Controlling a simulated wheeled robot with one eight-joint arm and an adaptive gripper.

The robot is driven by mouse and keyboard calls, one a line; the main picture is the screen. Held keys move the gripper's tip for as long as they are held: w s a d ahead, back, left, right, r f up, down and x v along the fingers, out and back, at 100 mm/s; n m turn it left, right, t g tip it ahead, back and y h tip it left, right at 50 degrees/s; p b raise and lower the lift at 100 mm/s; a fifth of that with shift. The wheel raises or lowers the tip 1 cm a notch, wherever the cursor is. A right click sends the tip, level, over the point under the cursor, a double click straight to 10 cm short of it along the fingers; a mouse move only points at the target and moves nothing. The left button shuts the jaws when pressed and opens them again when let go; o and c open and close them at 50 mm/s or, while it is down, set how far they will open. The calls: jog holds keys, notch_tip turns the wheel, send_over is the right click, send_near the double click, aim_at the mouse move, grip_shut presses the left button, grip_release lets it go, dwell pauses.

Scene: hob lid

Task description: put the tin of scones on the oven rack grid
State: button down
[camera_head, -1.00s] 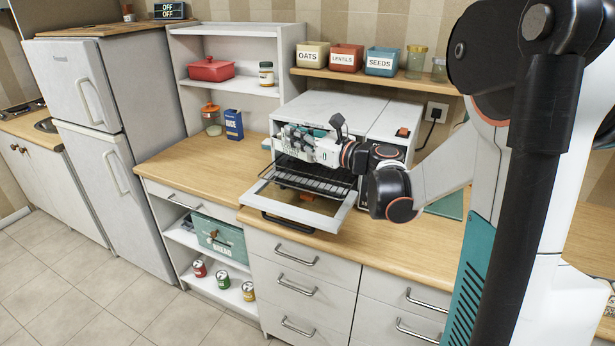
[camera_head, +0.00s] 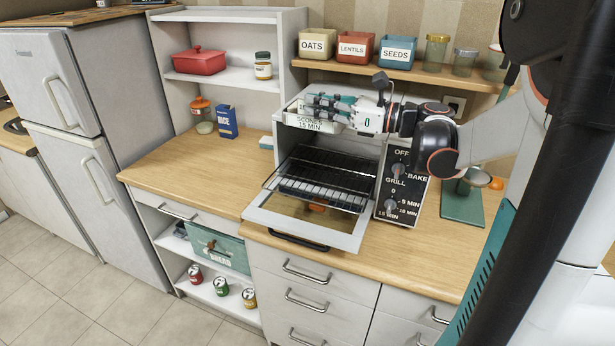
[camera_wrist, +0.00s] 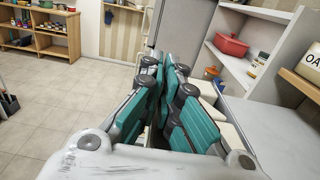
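My gripper (camera_head: 318,104) is at the front of the oven, fingers pointing left, above the rack. In the wrist view its teal-padded fingers (camera_wrist: 168,75) are close together. Right below the fingers is a pale tin lettered "SCONES 15 MIN" (camera_head: 312,123); it appears held, though the fingers hide its upper part and the contact. The oven rack grid (camera_head: 335,172) is dark wire, sticks out of the open oven and lies below the tin, apart from it.
The oven door (camera_head: 350,238) is folded down over the worktop (camera_head: 190,175). The control panel (camera_head: 402,185) stands right of the opening. A blue rice box (camera_head: 227,122) and a lidded jar (camera_head: 201,115) stand left, beside clear worktop. Labelled canisters (camera_head: 356,48) line the shelf above.

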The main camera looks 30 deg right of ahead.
notch_tip(320, 180, down, 20)
jog(key=b, duration=0.7)
jog(key=shift+r, duration=0.2)
jog(key=shift+f, duration=0.15)
jog(key=c, duration=1.8)
grip_release()
jog(key=shift+s+r, duration=0.1)
jog(key=shift+r, duration=0.1)
jog(key=p+v, duration=0.2)
jog(key=v, duration=1)
jog(key=shift+f, duration=0.1)
